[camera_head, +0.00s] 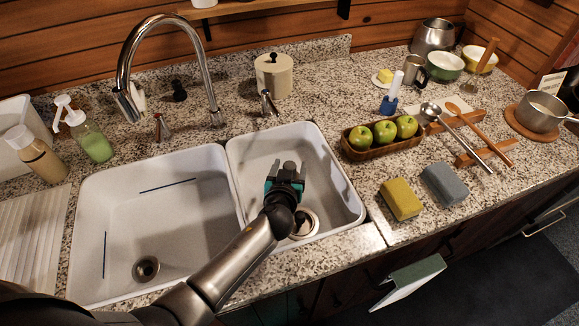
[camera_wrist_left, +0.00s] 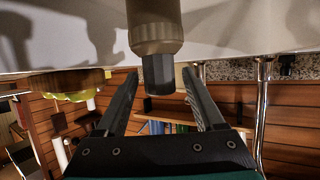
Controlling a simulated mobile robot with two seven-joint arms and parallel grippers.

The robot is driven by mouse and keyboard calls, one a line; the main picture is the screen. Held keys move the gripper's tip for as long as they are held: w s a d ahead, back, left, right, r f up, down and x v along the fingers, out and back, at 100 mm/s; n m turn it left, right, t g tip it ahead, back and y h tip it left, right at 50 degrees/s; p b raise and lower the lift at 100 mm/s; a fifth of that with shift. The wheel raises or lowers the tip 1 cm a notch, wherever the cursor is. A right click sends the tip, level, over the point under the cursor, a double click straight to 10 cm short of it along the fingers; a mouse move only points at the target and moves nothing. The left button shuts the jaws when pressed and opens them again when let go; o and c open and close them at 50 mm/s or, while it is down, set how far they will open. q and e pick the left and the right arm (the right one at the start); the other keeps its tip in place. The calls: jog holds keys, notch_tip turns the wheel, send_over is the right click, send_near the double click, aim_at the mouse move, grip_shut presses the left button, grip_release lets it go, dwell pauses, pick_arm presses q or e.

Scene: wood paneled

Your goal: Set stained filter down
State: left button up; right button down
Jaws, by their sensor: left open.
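My left gripper (camera_head: 287,170) is over the smaller right sink basin (camera_head: 342,196), its fingers pointing to the back wall. In the left wrist view, where the scene is upside down, the open gripper (camera_wrist_left: 160,78) has one finger on each side of a brownish cylinder with a grey faceted end (camera_wrist_left: 158,74). This looks like the stained filter (camera_wrist_left: 155,28). There are gaps between it and both fingers. In the head view only a small grey piece (camera_head: 289,166) shows between the fingers; the arm hides what is below. My right gripper is not in view.
The larger left basin (camera_head: 165,225) is empty. A tall chrome faucet (camera_head: 125,60) and a cream canister (camera_head: 273,75) stand behind the sinks. To the right are a wooden tray of green apples (camera_head: 352,151), a yellow sponge (camera_head: 400,199) and a grey sponge (camera_head: 445,184).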

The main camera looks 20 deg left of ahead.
pick_arm(q)
jog(key=shift+r, duration=0.2)
jog(key=p+v, duration=0.1)
jog(key=v, duration=1.1)
